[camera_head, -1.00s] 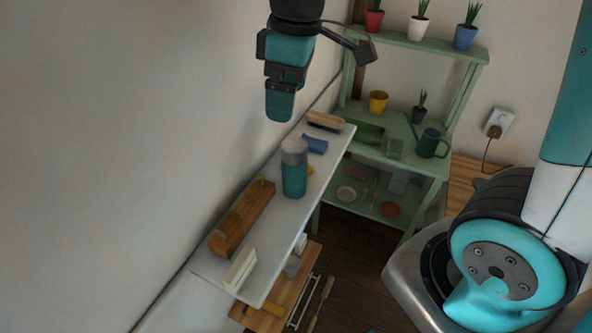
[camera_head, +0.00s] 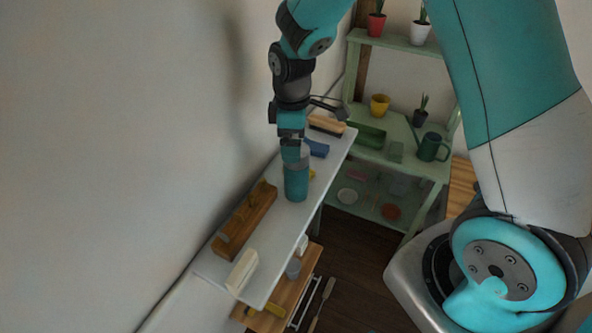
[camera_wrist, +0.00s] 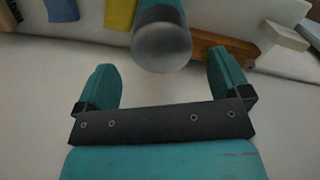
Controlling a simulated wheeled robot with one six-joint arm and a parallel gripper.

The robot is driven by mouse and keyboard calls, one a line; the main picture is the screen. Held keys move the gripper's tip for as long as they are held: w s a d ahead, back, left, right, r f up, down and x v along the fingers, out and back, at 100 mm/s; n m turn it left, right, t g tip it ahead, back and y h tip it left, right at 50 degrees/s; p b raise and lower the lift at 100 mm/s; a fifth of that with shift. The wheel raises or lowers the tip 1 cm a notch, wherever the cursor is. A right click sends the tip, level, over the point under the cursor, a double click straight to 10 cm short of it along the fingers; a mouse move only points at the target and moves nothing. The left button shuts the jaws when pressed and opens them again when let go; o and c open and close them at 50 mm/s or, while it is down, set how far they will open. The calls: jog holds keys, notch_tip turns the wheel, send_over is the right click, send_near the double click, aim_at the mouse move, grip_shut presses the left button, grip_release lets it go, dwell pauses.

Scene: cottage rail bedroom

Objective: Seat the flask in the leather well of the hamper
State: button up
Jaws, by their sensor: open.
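The flask (camera_head: 296,185) is teal with a grey cap and stands upright on the white shelf (camera_head: 290,222). In the wrist view its rounded grey cap (camera_wrist: 162,47) shows just beyond the fingertips, in line with the gap between them. My gripper (camera_head: 291,156) is at the flask's top in the head view and hides part of the cap. In the wrist view my gripper (camera_wrist: 164,78) is open, with its teal fingers spread wide and nothing held. I cannot make out the hamper or its leather well in either view.
On the shelf are a wooden block (camera_head: 245,218), a white block (camera_head: 242,271), a blue object (camera_head: 316,147) and a brush (camera_head: 326,125). The wall is close on the left. A green rack (camera_head: 377,151) with pots and a watering can (camera_head: 431,147) stands behind.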

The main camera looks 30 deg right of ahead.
aim_at(296, 173)
jog(key=f, duration=0.1)
jog(key=f+p, duration=0.1)
jog(key=f, duration=0.1)
jog(key=f+p, duration=0.1)
jog(key=shift+s+d+f, duration=0.2)
jog(key=shift+s+d, duration=0.05)
jog(key=shift+s, duration=0.1)
jog(key=shift+f, duration=0.45)
jog(key=c, duration=1.8)
grip_shut()
jog(key=shift+r, duration=0.15)
